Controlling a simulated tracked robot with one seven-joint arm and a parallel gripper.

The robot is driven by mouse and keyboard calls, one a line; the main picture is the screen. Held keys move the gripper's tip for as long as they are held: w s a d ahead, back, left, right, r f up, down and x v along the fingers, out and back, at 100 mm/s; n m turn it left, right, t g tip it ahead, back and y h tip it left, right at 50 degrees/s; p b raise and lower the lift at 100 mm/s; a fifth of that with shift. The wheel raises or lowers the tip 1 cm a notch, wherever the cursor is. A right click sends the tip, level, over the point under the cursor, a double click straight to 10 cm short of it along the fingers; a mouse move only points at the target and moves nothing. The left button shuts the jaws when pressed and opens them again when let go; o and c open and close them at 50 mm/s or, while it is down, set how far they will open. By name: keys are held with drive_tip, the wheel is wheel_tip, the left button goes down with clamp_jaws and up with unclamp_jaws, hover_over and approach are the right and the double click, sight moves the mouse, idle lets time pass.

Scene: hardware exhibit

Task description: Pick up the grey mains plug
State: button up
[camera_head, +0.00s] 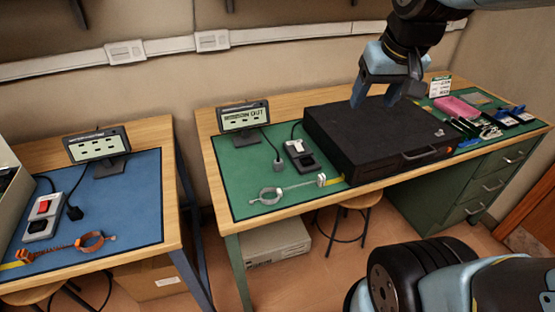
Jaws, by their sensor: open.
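A dark grey plug (278,163) lies on the green mat (238,190) of the right-hand bench, between a small display and a socket box (301,155). A cord runs from it toward the display. A second, blacker plug (75,212) lies on the blue mat (130,190) of the left bench. I cannot tell the two shades apart with certainty. My gripper (375,98) is open and empty, pointing down above the black case, to the right of and higher than the grey plug.
A large black case (380,140) fills the middle of the green mat. Small tools and a pink block (455,107) lie right of the case. A gap separates the benches.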

drive_tip(key=w+a+f+g, duration=0.2)
drive_tip(key=w+a+f, duration=0.15)
drive_tip(key=w, duration=0.45)
drive_tip(key=n+g, duration=0.3)
hover_over(278, 161)
wheel_tip(278, 161, down, 24)
drive_tip(key=shift+f, duration=0.1)
drive_tip(key=shift+w+f, duration=0.1)
drive_tip(key=shift+f, duration=2.9)
drive_tip(key=c, duration=0.8)
